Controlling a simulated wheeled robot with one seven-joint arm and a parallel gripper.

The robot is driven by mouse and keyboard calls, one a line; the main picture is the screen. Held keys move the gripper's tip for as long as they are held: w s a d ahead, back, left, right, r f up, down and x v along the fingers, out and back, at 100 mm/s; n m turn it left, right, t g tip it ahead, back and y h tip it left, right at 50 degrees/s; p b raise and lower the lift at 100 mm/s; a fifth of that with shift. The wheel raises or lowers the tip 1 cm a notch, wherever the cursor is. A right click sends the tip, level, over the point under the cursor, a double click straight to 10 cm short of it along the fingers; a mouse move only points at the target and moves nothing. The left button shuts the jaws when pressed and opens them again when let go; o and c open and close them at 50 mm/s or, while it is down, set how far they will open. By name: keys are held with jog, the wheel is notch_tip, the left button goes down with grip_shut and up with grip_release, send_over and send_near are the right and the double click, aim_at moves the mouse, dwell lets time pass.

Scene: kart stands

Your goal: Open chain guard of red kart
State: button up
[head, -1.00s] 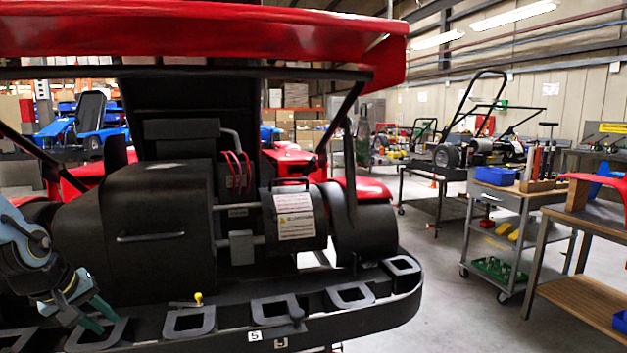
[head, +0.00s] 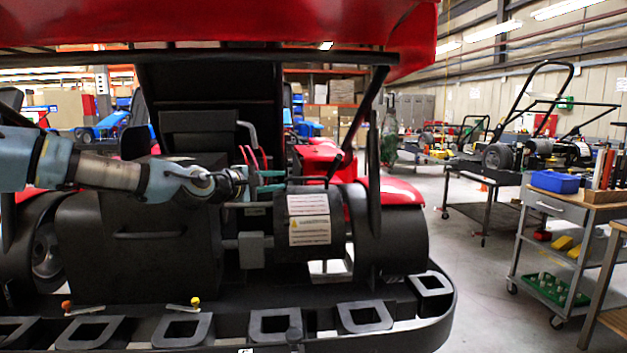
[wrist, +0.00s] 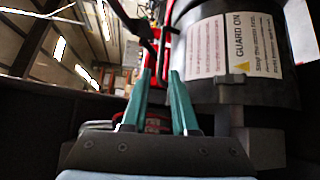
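The chain guard of the red kart (head: 395,40) is a rounded black cover (head: 309,215) with a white label, right of the big black housing. It sits down over the axle. A thin dark handle (head: 308,181) shows along its top. In the wrist view the guard (wrist: 240,55) fills the upper right, and its label reads "GUARD ON". My gripper (head: 275,188) is at the guard's upper left edge, at about handle height. Its teal fingers (wrist: 161,76) are apart with nothing clearly between them. Contact with the guard or handle cannot be told.
The black housing (head: 150,235) lies under my arm. A grey pipe (head: 250,133) and red cables rise behind my gripper. The kart's red rear wing hangs above, with black struts. The black bumper (head: 400,318) runs in front. A tool cart (head: 545,205) stands at right beyond open floor.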

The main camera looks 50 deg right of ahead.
aim_at(304, 179)
jog(key=d+p, duration=0.1)
jog(key=d, duration=0.3)
jog(key=d+f+p, duration=0.1)
jog(key=d, duration=0.3)
jog(key=w+d+p, duration=0.1)
jog(key=d+p, duration=0.1)
jog(key=d, duration=0.1)
jog(key=shift+d+f, duration=0.35)
jog(key=shift+d, duration=0.05)
grip_shut()
dwell(0.9)
